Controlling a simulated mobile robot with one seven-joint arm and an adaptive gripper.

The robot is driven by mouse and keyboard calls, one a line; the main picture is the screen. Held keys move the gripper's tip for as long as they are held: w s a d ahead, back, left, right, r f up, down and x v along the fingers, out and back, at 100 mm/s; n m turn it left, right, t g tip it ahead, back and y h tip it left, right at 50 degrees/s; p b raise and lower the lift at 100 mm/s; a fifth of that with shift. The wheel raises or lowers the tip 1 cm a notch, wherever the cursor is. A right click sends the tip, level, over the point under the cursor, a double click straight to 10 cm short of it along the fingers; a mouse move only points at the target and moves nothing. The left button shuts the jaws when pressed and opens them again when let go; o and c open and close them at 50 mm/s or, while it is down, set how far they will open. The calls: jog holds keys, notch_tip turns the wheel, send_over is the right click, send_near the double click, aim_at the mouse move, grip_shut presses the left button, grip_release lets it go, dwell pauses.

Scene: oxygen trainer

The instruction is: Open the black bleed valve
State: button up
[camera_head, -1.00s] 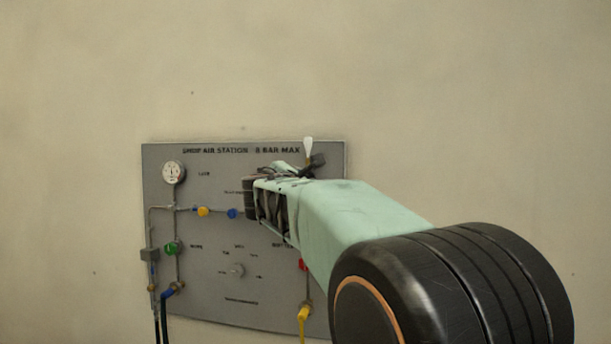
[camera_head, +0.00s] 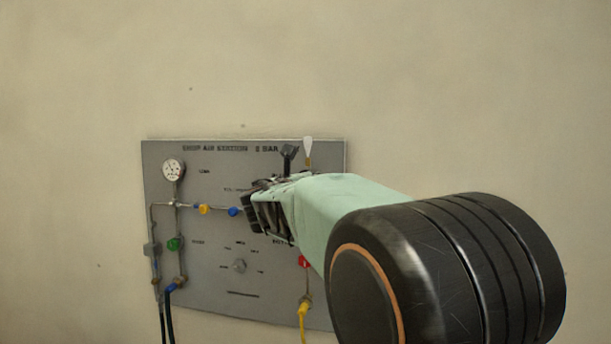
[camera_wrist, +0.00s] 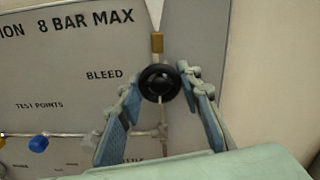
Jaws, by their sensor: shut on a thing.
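The black bleed valve (camera_wrist: 160,83) is a round black knob beside the printed word BLEED in the wrist view. It sits on a thin metal pipe below a brass fitting (camera_wrist: 157,42). My gripper (camera_wrist: 160,74) has one blue-padded finger on each side of the knob and is shut on it. In the head view my gripper (camera_head: 272,205) is at the right part of the panel (camera_head: 200,260), and my arm hides the knob there.
The panel carries a white gauge (camera_head: 173,170), a yellow knob (camera_head: 203,209), a blue knob (camera_head: 233,211), a green knob (camera_head: 173,244) and a red knob (camera_head: 304,261). A yellow hose (camera_head: 302,322) hangs below. The wall (camera_head: 450,80) around it is bare.

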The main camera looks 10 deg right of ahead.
jog(key=shift+n, duration=0.4)
jog(key=o, duration=1.2)
jog(key=shift+v, duration=3.75)
